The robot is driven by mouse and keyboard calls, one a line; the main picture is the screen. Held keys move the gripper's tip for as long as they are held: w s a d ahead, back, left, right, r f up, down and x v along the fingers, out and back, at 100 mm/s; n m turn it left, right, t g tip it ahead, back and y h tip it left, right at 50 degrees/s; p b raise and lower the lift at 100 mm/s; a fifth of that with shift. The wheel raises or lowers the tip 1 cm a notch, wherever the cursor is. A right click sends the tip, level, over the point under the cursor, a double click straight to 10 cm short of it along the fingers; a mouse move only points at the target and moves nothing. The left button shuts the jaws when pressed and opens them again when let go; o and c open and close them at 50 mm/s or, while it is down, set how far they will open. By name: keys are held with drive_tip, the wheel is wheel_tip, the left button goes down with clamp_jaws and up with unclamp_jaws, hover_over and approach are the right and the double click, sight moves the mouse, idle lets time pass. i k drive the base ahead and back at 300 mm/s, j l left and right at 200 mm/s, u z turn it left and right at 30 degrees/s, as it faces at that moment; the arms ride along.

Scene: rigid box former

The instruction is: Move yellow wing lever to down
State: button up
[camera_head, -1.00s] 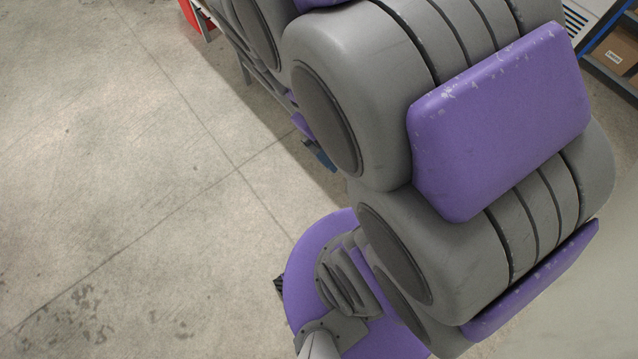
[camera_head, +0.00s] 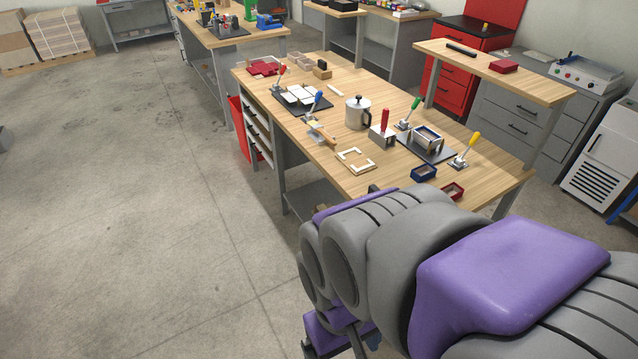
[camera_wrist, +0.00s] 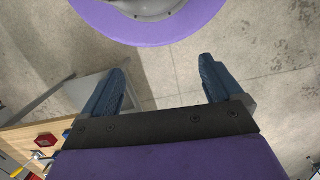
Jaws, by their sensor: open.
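The yellow wing lever (camera_head: 472,143) is a yellow-handled metal clamp at the right side of the fixture on the workbench. Its handle points upward with a lean to the right. The box former (camera_head: 427,138) is a metal frame on a dark base plate, beside the lever. My gripper (camera_wrist: 161,75) is open and empty in the wrist view, with two blue fingers wide apart over the floor. It is clear of the bench and not at the lever. In the head view my folded arm hides the bench's near end.
Open concrete floor (camera_head: 120,220) lies to the left.

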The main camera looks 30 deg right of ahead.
sight(473, 141)
drive_tip(key=z, duration=1.75)
drive_tip(key=i+j+z, duration=0.7)
drive_tip(key=i+j, duration=0.1)
drive_tip(key=j, duration=0.1)
